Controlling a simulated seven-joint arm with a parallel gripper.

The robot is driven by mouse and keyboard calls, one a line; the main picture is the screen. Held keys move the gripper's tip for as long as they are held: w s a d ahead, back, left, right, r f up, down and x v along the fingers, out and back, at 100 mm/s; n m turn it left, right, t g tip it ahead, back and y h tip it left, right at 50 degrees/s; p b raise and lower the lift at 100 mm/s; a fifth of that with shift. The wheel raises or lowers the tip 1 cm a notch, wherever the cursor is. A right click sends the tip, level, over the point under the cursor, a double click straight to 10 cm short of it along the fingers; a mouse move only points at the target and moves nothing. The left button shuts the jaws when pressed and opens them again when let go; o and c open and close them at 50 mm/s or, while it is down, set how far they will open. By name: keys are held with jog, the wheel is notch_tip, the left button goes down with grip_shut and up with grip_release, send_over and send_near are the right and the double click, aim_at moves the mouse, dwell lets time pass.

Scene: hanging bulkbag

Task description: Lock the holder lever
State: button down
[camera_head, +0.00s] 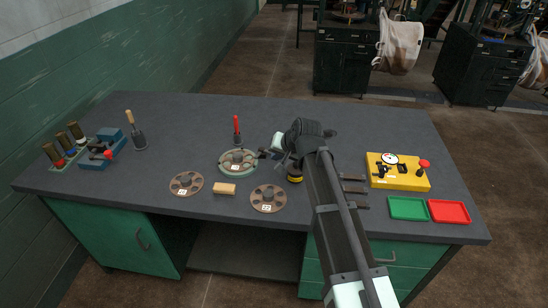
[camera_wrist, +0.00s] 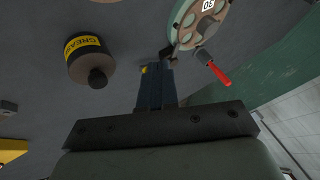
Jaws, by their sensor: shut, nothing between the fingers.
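The round green holder (camera_head: 223,169) stands near the middle of the bench with a brown disc in it. Its lever with a red handle (camera_head: 237,124) stands at the holder's far side in the head view. In the wrist view the holder (camera_wrist: 177,28) is at the top, and the red handle (camera_wrist: 219,74) points down and right from its edge. My gripper (camera_head: 265,153) is just right of the holder, apart from the lever. In the wrist view my fingers (camera_wrist: 150,75) are together and empty. Whether the fingertips touch the holder cannot be told.
A black tin with a yellow label (camera_wrist: 88,60) stands close to my fingers. Two loose discs (camera_head: 186,184) (camera_head: 268,198) and a tan block (camera_head: 225,189) lie in front of the holder. A yellow fixture (camera_head: 408,182) and green and red trays (camera_head: 408,208) (camera_head: 449,211) are at right.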

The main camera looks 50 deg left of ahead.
jog(key=w+a+r+n+g+h, duration=0.25)
jog(key=w+a+n, duration=0.35)
jog(key=w+n, duration=0.3)
jog(key=w+a+r+n+g+h, duration=0.1)
jog(key=w+a+r+n+h, duration=0.2)
jog(key=w+a+n, duration=0.55)
jog(key=s+d+f+n, duration=0.1)
jog(key=d+f+n, duration=0.1)
jog(key=n, duration=0.1)
jog(key=s+d+f+n+h, duration=0.1)
jog(key=d+f+n, duration=0.1)
jog(key=f+n, duration=0.1)
jog(key=s+d+f+n+g+h, duration=0.1)
jog(key=d+f+n, duration=0.1)
jog(key=n, duration=0.3)
jog(key=shift+s+d+f, duration=0.2)
jog(key=shift+d+f, duration=0.05)
jog(key=shift+f, duration=0.2)
jog(key=s, duration=0.3)
jog(key=shift+s+d+f, duration=0.1)
jog(key=shift+d+f, duration=0.05)
jog(key=shift+f, duration=0.1)
jog(key=shift+s, duration=0.45)
